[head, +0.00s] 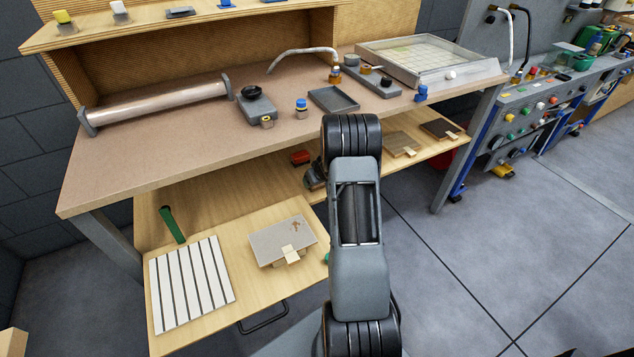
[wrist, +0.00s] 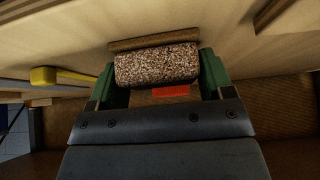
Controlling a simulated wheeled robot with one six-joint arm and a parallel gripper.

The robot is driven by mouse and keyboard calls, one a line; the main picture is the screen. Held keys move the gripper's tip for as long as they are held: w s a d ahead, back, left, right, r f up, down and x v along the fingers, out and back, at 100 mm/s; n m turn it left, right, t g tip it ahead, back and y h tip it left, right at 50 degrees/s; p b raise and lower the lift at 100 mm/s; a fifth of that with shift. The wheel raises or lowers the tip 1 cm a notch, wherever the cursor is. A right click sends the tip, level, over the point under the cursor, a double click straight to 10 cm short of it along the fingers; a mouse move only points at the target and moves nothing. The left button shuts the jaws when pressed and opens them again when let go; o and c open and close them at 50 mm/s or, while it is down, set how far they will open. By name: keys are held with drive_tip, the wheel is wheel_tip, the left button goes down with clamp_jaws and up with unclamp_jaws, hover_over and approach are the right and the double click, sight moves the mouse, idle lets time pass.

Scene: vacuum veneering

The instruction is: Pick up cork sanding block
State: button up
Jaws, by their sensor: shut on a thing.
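The cork sanding block (wrist: 156,66) is a speckled brown block in the wrist view. My gripper (wrist: 160,72) has one green finger on each side of it and is shut on it. A flat brown strip (wrist: 153,42) lies just beyond the block, against pale wood; I cannot tell whether the block touches it. In the head view my own arm hides the block and most of the gripper.
The workbench (head: 150,170) overhangs a lower shelf (head: 190,285). On the shelf are a slatted white panel (head: 192,284), a grey board (head: 283,241), a green tool (head: 172,224) and a red item (head: 300,157). The floor at right is clear.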

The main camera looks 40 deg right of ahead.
drive_tip(key=c, duration=0.3)
drive_tip(key=shift+r, duration=0.4)
wheel_tip(320, 180, up, 2)
drive_tip(key=shift+r+p, duration=0.15)
drive_tip(key=shift+p, duration=0.45)
drive_tip(key=s+a+r, duration=0.2)
drive_tip(key=s+r, duration=0.1)
drive_tip(key=s, duration=0.1)
drive_tip(key=s+a+r, duration=0.2)
drive_tip(key=s+r, duration=0.1)
drive_tip(key=s, duration=0.1)
drive_tip(key=s+a+r+b, duration=0.1)
drive_tip(key=s+a+r, duration=0.1)
drive_tip(key=s+r, duration=0.2)
drive_tip(key=shift+s+a, duration=0.15)
drive_tip(key=shift+s, duration=0.1)
